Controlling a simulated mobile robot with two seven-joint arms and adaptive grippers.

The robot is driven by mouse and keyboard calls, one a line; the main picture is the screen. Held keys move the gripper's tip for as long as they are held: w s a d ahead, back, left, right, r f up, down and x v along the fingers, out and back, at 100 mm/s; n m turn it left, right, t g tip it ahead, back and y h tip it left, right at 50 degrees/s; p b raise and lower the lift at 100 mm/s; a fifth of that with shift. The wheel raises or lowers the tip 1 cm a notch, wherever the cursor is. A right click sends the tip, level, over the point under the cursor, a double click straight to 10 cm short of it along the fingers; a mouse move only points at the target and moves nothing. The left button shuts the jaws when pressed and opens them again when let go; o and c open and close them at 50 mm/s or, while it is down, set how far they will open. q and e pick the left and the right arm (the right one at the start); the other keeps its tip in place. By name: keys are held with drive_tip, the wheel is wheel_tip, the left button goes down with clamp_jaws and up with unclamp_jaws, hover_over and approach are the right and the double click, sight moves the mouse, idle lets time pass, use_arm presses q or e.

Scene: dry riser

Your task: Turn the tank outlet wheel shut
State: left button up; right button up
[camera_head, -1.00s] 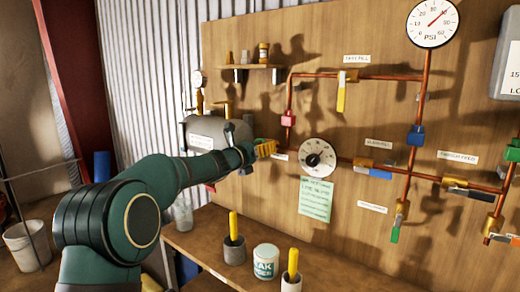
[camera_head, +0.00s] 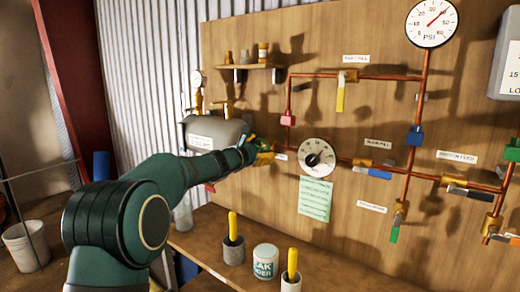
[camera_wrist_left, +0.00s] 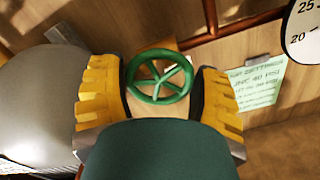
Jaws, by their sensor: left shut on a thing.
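The tank outlet wheel is a green spoked handwheel (camera_wrist_left: 158,77), in the middle of the left wrist view. In the head view a bit of its green (camera_head: 262,144) shows at the end of my left arm, beside the grey tank (camera_head: 214,131). My left gripper (camera_wrist_left: 160,95) has its yellow padded fingers on either side of the wheel's rim and is shut on it. In the head view the gripper (camera_head: 262,154) is partly hidden by its own wrist. The tank also fills the left of the left wrist view (camera_wrist_left: 35,105). My right gripper is not in view.
A dial (camera_head: 317,157) and a green note (camera_head: 315,198) are on the wooden board right of the gripper. Copper pipes (camera_head: 375,77) with several coloured valves run across the board. Below, pots and a white tin (camera_head: 265,262) stand on the bench.

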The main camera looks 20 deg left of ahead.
use_arm(q)
drive_tip(key=shift+m, duration=0.4)
drive_tip(key=o, duration=0.9)
drive_tip(key=shift+o, duration=0.2)
drive_tip(key=shift+s, duration=0.1)
drive_tip(key=v, duration=1.1)
drive_tip(key=shift+s+a, duration=0.15)
drive_tip(key=shift+s, duration=0.25)
drive_tip(key=shift+r, duration=0.1)
